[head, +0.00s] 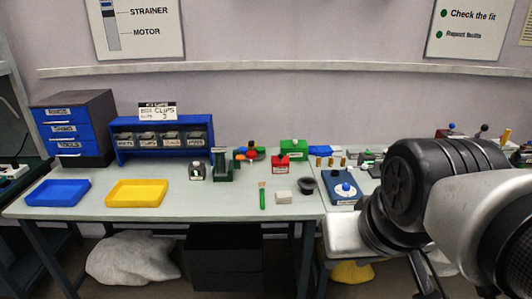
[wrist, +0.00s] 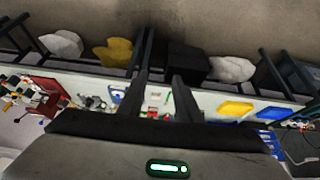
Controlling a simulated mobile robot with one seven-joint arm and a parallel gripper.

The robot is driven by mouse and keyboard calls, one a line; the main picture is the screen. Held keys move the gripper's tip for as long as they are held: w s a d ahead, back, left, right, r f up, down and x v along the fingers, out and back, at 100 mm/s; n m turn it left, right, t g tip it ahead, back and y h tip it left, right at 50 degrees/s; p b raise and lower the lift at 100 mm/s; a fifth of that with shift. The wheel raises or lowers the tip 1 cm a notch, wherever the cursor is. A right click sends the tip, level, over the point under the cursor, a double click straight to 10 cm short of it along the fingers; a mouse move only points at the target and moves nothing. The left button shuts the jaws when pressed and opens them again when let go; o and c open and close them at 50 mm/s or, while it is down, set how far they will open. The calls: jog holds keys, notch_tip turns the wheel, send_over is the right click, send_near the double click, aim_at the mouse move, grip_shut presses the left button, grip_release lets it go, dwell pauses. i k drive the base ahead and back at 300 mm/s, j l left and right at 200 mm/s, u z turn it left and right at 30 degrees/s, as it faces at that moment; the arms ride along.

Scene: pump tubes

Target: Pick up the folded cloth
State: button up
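The folded cloth (head: 283,197) looks like a small whitish square pad lying flat on the grey-green workbench (head: 230,203), near its front edge. It lies between a green-handled brush (head: 262,199) and a dark cup (head: 306,186). In the wrist view a small pale patch (wrist: 155,96) between the fingers may be the cloth, but it is too small to be sure. My gripper (wrist: 162,82) is open, with its two dark fingers apart and nothing seen between them. It is away from the bench; the head view shows my arm at the right but not the fingertips.
A blue tray (head: 58,193) and a yellow tray (head: 137,193) lie on the left of the bench. Red (head: 281,168) and green (head: 293,146) boxes stand behind the cloth. A blue device (head: 345,192) is to its right. The bench between yellow tray and brush is clear in front.

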aim_at(282, 197)
jog(key=i+j, duration=0.2)
jog(key=i, duration=0.25)
jog(key=i+j, duration=0.25)
jog(key=i, duration=0.15)
jog(key=i+j, duration=0.2)
jog(key=i, duration=0.25)
jog(key=i+j, duration=0.2)
jog(key=i, duration=0.2)
jog(key=z, duration=0.05)
